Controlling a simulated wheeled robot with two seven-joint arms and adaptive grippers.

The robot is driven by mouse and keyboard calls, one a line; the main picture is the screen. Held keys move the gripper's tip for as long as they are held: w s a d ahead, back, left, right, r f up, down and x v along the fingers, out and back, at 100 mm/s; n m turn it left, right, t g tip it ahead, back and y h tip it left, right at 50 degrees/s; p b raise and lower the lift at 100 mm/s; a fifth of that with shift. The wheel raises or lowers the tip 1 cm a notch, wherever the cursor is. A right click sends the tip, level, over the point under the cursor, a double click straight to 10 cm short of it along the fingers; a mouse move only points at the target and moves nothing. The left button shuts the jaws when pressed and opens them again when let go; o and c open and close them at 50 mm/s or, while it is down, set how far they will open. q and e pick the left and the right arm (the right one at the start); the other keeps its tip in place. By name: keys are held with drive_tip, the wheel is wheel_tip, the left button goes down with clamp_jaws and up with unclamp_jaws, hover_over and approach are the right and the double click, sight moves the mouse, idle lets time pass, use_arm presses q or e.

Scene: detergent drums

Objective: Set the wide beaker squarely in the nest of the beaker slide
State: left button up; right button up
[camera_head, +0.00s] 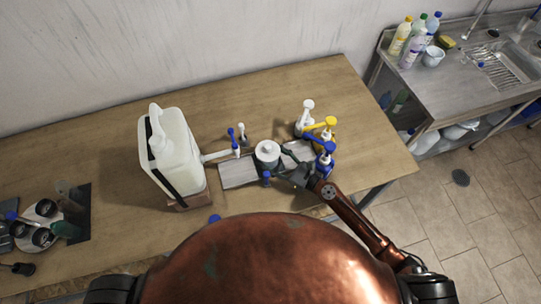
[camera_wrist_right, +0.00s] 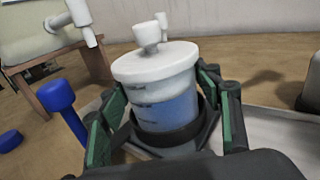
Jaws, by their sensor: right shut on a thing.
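The wide beaker (camera_head: 267,153) is a pale, wide vessel with a white knobbed lid. It stands out from the middle of the table over the grey slide plate (camera_head: 237,173). In the right wrist view the beaker (camera_wrist_right: 165,90) shows blue contents and looks upright or nearly so. My right gripper (camera_head: 285,167) reaches it from the right, and its green-padded fingers, also in the right wrist view (camera_wrist_right: 165,122), are shut on it from both sides. A dark collar surrounds its lower part. Its base is hidden, so I cannot tell whether it sits squarely. My left gripper is not in view.
A large white canister (camera_head: 172,150) with a spout stands left of the plate. Blue-topped posts (camera_head: 235,140) stand close by. Yellow, white and blue pump heads (camera_head: 320,124) crowd the right side. A tray of dark cups (camera_head: 42,222) lies far left.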

idle(0.4)
drive_tip(key=o, duration=1.6)
drive_tip(key=shift+f, duration=0.1)
drive_tip(key=shift+s+d, duration=0.2)
drive_tip(key=shift+d, duration=0.05)
drive_tip(key=v, duration=0.7)
drive_tip(key=shift+a, duration=0.1)
